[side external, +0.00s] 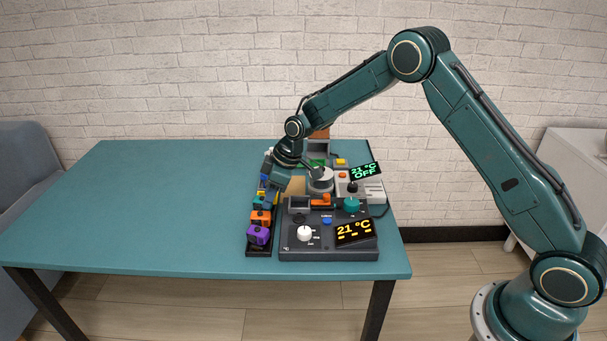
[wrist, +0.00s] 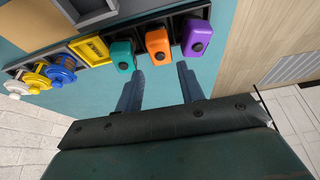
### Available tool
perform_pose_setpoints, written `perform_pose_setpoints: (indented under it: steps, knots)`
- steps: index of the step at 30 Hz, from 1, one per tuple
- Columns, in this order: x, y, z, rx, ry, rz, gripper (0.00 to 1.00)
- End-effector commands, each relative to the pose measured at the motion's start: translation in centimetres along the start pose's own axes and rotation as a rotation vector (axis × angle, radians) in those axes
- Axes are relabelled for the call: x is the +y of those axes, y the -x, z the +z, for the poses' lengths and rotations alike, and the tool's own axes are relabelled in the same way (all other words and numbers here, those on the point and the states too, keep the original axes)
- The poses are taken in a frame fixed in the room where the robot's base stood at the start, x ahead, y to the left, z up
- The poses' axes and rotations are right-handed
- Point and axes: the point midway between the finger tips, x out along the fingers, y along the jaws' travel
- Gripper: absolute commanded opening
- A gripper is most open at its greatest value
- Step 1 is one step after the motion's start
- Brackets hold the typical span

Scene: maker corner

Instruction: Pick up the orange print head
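The orange print head (side external: 260,217) sits in a dark rack (side external: 258,253) between a teal print head (side external: 259,202) and a purple print head (side external: 258,235). In the wrist view the orange print head (wrist: 158,43) is a rounded block with a dark round knob on its face. My gripper (wrist: 161,70) is open and empty, its two blue-grey fingers pointing toward the rack. The fingertips appear just short of the orange head, one toward each side of it; I see no contact. In the side view my gripper's fingers are hard to make out near the rack's far part.
In the wrist view a yellow piece (wrist: 91,50) and yellow, blue and white spools (wrist: 36,79) continue the row. A dark control box (side external: 326,249) reading 21 °C stands right of the rack, with a grey unit (side external: 374,190) behind. The table's left (side external: 150,215) is clear.

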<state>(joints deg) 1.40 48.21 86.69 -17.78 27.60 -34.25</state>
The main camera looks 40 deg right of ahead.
Motion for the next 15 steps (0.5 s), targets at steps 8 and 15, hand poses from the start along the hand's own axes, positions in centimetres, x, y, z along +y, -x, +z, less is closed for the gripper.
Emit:
perform_pose_setpoints:
  steps: [8,15]
  knots:
    - [0.0,-2.8,0.0,-0.001,-0.001,0.001,0.38]
    - [0.0,-3.1,0.0,0.000,-0.001,0.001,0.38]
